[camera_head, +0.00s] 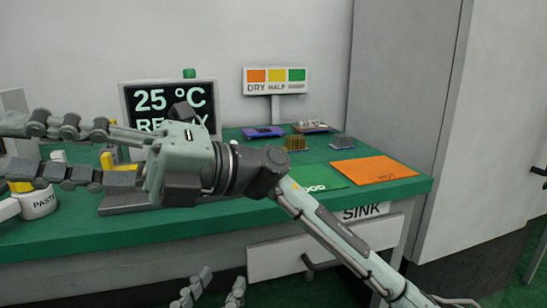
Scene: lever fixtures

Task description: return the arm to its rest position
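My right gripper (12,149) is large in the foreground. Its arm comes in from the lower right and crosses in front of the green-topped bench. Its two fingers point left, well apart, with nothing seen between them. My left gripper (222,278) shows only by its fingers at the bottom edge, below the bench front. Those fingers point up with a gap between them, and the rest of that arm is out of view.
The bench (398,188) carries a display (170,97) partly hidden by my gripper, a colour sign (275,81), an orange mat (372,170), small parts and a white jar (38,204). A drawer (275,259) with a handle is below. A grey cabinet (490,130) stands right.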

